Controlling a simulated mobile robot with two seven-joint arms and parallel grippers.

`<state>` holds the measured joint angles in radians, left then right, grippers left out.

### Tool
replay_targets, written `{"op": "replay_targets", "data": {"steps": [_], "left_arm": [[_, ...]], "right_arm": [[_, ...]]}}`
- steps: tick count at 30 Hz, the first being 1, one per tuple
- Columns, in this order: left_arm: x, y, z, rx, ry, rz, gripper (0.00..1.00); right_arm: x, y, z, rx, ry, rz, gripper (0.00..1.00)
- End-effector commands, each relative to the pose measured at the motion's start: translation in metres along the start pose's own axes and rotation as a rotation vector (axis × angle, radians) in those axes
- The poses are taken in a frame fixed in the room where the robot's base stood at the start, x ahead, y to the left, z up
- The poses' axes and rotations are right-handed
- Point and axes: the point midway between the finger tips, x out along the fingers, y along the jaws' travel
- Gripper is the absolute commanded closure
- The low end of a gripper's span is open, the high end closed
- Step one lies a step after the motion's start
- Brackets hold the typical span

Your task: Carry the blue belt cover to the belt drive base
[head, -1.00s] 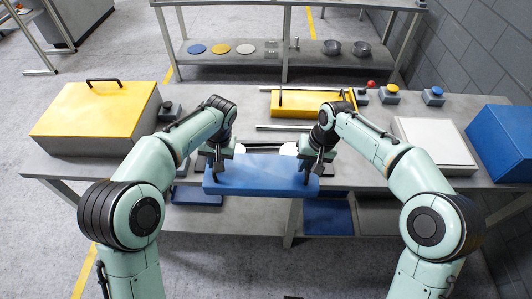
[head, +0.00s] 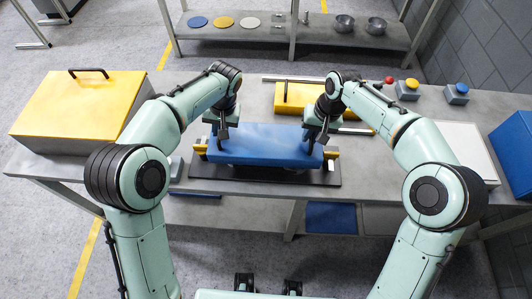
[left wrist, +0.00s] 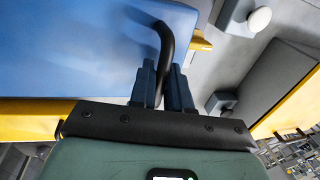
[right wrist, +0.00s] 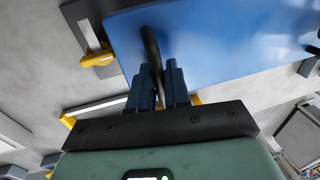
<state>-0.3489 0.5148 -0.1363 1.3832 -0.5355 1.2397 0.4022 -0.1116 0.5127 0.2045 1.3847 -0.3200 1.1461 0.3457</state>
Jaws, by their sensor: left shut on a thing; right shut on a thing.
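The blue belt cover (head: 265,148) lies level over the belt drive base (head: 325,178), a dark plate with yellow parts showing past both ends of the cover. I cannot tell whether the cover rests on the base or hangs just above it. My left gripper (head: 222,133) is shut on the black handle at the cover's left end; the handle shows between its fingers in the left wrist view (left wrist: 163,92). My right gripper (head: 318,138) is shut on the handle at the right end, also seen in the right wrist view (right wrist: 158,88). The cover hides the base's middle.
A large yellow box (head: 80,112) with a black handle stands at the left. A yellow cover (head: 298,97) lies behind my right gripper. A yellow button (head: 411,84) and a blue button (head: 461,88) stand at the back right, beyond a pale box (head: 460,140) and a blue box (head: 515,150).

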Motion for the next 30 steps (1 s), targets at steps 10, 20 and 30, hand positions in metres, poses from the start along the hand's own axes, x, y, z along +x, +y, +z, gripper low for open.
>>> {"op": "replay_targets", "data": {"steps": [10,20,30], "left_arm": [[0.0,-0.001,0.0,-0.001,0.001,0.0,1.0],[0.014,0.002,0.004,0.001,-0.006,0.0,1.0],[0.04,0.007,0.012,0.003,-0.019,-0.001,1.0]], "right_arm": [[0.0,0.0,0.0,0.0,0.002,0.0,1.0],[0.013,0.003,0.004,0.002,-0.006,0.0,1.0],[0.04,0.008,0.012,0.004,-0.018,0.0,1.0]]}}
